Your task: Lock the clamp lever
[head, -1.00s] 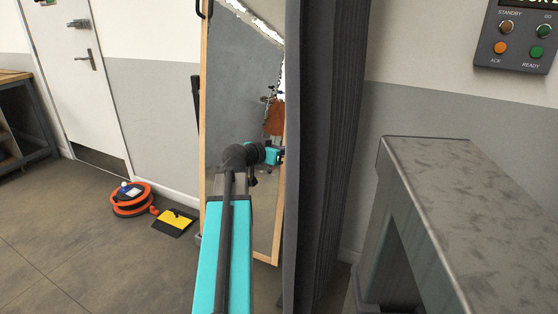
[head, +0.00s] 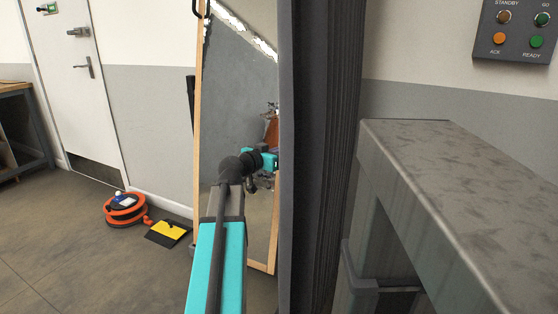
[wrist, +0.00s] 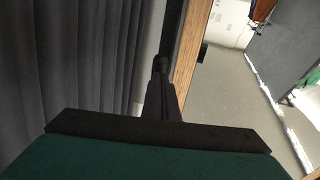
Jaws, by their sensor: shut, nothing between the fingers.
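I cannot make out a clamp lever in either view. My gripper shows in the wrist view (wrist: 162,70) as two dark fingers close together, shut and empty. It points into the gap between a dark grey curtain and the wooden edge of a mirror. In the head view my arm reaches forward in front of the mirror, and my fingers are hidden there, at the curtain's edge.
The curtain (head: 325,150) hangs right of my arm; the framed mirror (head: 230,100) stands beyond it. A grey metal bench (head: 450,165) is at right, under a button panel (head: 515,30). An orange cable reel (head: 127,208) and yellow-black cover (head: 166,231) lie at left.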

